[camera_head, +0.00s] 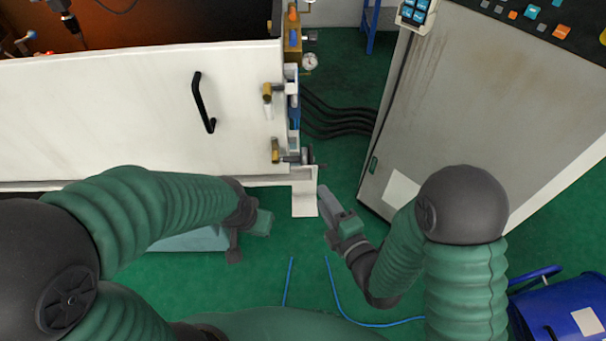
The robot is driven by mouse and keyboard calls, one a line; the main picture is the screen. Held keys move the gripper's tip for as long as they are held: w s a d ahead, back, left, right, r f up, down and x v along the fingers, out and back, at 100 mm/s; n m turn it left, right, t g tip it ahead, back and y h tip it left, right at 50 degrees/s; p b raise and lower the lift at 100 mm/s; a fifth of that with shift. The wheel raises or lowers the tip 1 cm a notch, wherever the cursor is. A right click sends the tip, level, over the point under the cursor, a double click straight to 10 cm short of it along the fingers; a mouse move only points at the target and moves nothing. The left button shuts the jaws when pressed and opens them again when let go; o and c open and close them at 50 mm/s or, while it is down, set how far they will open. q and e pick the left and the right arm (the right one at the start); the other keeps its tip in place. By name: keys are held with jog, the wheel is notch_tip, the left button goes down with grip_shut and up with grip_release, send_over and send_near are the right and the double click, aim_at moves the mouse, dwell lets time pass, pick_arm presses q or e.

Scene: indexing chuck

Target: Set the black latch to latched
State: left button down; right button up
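A black handle (203,103) stands upright on the white machine door (130,115). A small dark knob-like part (307,155) sits at the door's lower right edge beside a brass fitting (275,151); I cannot tell for sure which dark part is the latch, or its setting. My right gripper (328,204) is low over the floor, below and slightly right of that dark part, apart from it, pointing up and left. My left gripper (248,238) is below the door's lower edge, left of the right one, partly hidden by its own arm. Finger gaps are unclear on both.
A grey control cabinet (455,90) with coloured buttons stands at the right. Black hoses (340,118) run between machine and cabinet. A pressure gauge (310,61) is at the machine's corner. A blue drum-like object (560,305) lies lower right.

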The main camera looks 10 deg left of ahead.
jog(key=b+x, duration=0.3)
jog(key=x, duration=1.2)
jog(key=shift+a, duration=0.25)
jog(key=shift+s+d, duration=0.1)
jog(key=shift+s, duration=0.1)
jog(key=c, duration=0.8)
pick_arm(q)
notch_tip(320, 180, down, 5)
jog(key=shift+s+a+r, duration=0.1)
jog(key=shift+s+a, duration=0.05)
pick_arm(e)
grip_shut()
jog(key=shift+s+f, duration=0.1)
jog(key=shift+f, duration=0.05)
